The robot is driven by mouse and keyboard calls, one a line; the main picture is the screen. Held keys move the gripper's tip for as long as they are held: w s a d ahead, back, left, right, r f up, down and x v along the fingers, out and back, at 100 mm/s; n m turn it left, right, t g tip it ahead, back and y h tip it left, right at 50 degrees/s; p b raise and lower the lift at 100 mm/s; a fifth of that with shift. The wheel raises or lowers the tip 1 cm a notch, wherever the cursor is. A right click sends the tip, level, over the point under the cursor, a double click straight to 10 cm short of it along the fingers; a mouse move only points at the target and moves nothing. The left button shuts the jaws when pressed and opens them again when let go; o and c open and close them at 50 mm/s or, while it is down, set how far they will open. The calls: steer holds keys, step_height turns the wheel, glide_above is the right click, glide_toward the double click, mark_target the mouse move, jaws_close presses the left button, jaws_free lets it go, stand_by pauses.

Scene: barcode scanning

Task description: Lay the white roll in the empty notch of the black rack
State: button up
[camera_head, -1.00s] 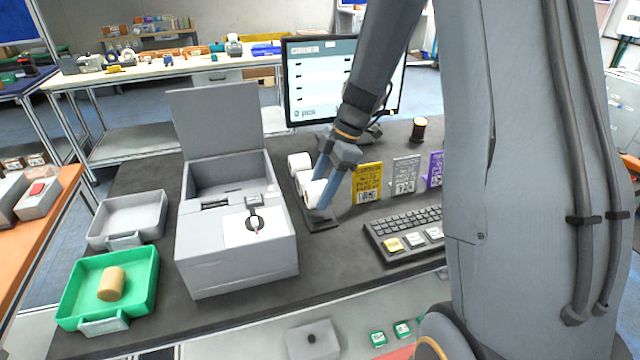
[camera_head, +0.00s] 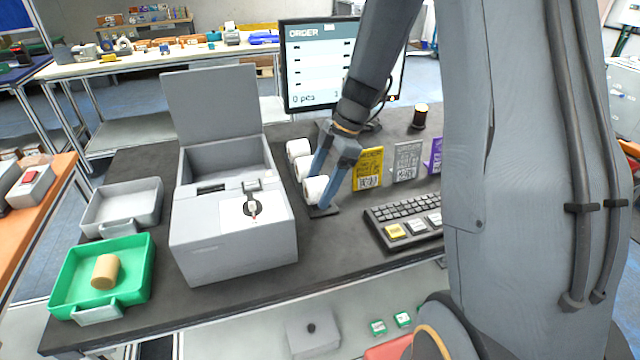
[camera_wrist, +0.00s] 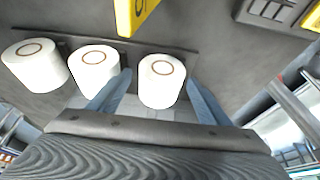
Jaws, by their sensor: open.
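Three white rolls sit in a row along the black rack (camera_head: 325,211). The nearest white roll (camera_head: 315,189) is between the blue fingers of my gripper (camera_head: 325,192); it also shows in the wrist view (camera_wrist: 162,80). The fingers of my gripper (camera_wrist: 160,98) are open, one on each side of that roll, with a gap visible at its right. The middle roll (camera_wrist: 94,71) is just left of the left finger, and the far roll (camera_wrist: 35,66) is farther left. The rack's notches are mostly hidden under the rolls.
A grey printer-like box (camera_head: 235,232) with its lid raised stands left of the rack. Yellow, grey and purple cards, the yellow one (camera_head: 368,169) nearest, stand to the right. A keyboard (camera_head: 408,222) lies front right. A green tray (camera_head: 140,283) holds a tan roll (camera_head: 105,271).

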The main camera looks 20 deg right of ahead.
mark_target(322, 178)
steer(key=b+v, duration=0.1)
steer(key=v, duration=0.5)
steer(key=shift+w+d+r+b, duration=0.1)
steer(key=shift+d+r+b, duration=0.1)
steer(key=shift+b, duration=0.15)
steer(key=shift+d+r, duration=0.2)
steer(key=shift+r, duration=0.45)
